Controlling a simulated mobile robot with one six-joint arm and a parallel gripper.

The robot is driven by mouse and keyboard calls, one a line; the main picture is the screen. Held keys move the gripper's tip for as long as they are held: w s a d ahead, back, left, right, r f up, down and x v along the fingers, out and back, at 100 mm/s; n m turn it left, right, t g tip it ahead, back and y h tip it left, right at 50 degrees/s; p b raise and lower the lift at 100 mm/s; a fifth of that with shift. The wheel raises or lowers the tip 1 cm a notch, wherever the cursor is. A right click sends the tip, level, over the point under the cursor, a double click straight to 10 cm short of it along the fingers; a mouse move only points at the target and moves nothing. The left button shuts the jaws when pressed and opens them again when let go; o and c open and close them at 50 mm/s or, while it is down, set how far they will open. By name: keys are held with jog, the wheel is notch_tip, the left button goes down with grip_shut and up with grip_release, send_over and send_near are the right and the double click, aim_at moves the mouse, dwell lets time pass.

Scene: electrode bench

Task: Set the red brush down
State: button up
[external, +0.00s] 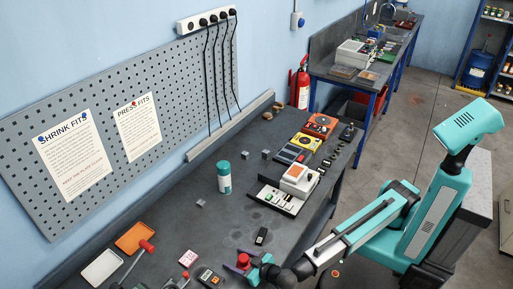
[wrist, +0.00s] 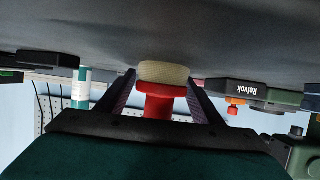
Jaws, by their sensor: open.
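The red brush (wrist: 160,98) with a cream-coloured head (wrist: 163,71) is between the two fingers of my gripper (wrist: 163,82) in the wrist view. Its cream end is against or very near the dark grey bench top (wrist: 250,35), which fills the top of that view. The jaws are open, with a finger on each side of the brush; I cannot tell whether either finger touches it. In the external view the red brush (external: 243,260) shows at the front edge of the bench, at my gripper (external: 249,266), partly hidden by it.
A small black device (external: 261,236) lies just behind my gripper. A teal-and-white bottle (external: 224,178) stands farther back. Bare bench lies around the bottle.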

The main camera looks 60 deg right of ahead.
aim_at(240, 255)
jog(key=c, duration=1.2)
jog(key=shift+o, duration=0.2)
jog(key=shift+r, duration=0.15)
jog(key=shift+r+b, duration=0.5)
jog(key=shift+r, duration=0.9)
jog(key=shift+s+d+r, duration=0.1)
jog(key=shift+d+r, duration=0.05)
jog(key=shift+r, duration=0.1)
jog(key=s+d, duration=0.3)
jog(key=s+d+b, duration=0.1)
jog(key=s+d, duration=0.2)
jog(key=s+d+r+b, duration=0.1)
jog(key=s+d, duration=0.2)
jog(key=shift+d, duration=0.35)
jog(key=b, duration=0.2)
jog(key=shift+a+f+b, duration=0.1)
jog(key=shift+b, duration=0.2)
jog(key=b, duration=0.4)
jog(key=shift+s+d, duration=0.2)
jog(key=shift+s, duration=0.05)
jog(key=d+b, duration=0.1)
jog(key=b, duration=0.4)
jog(key=shift+s+b, duration=0.35)
jog(key=shift+s, duration=0.05)
jog(key=shift+s+d+r+b, duration=0.2)
jog(key=shift+d+r+b, duration=0.1)
jog(key=shift+b, duration=0.5)
